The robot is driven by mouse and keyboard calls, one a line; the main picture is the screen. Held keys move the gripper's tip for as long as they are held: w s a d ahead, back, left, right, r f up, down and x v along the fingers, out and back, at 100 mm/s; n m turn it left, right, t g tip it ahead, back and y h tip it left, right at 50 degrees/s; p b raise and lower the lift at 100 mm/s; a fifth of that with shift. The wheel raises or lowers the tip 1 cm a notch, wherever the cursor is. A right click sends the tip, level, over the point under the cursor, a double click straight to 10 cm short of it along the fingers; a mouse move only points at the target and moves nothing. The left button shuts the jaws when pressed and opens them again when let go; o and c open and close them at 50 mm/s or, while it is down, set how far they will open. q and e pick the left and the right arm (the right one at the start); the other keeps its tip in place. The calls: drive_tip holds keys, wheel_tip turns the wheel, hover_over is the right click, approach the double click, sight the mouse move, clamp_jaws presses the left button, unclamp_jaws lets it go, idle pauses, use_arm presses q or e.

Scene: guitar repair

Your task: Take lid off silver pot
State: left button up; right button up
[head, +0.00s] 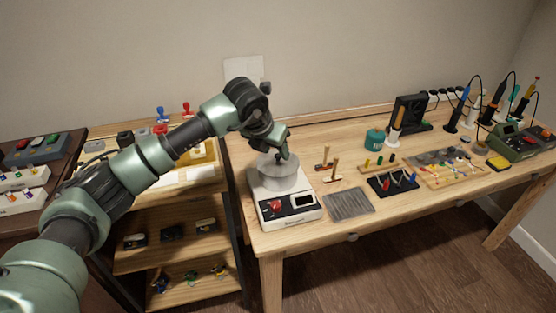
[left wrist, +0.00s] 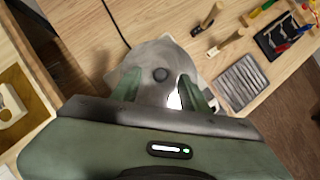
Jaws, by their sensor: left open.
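The silver pot (head: 277,180) stands on a white heating base (head: 258,203) with a red knob, at the left end of the workbench. Its grey lid (left wrist: 150,57) has a small dark round knob (left wrist: 160,74) in the middle and looks seated on the pot. My left gripper (head: 283,157) is directly above the lid, pointing down. In the left wrist view my left gripper (left wrist: 162,87) is open, with one green finger on each side of the knob and visible gaps between. Whether the fingertips touch the lid I cannot tell. My right gripper is not in view.
A grey ridged mat (head: 349,204) and small hammers (head: 332,165) lie right of the base. A teal jar (head: 375,139), tool holders and soldering tools stand further right. A wooden shelf unit (head: 180,222) stands left of the bench (head: 300,136).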

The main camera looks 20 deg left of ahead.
use_arm(q)
drive_tip(key=shift+x, duration=1.15)
clamp_jaws()
drive_tip(key=shift+r, duration=0.1)
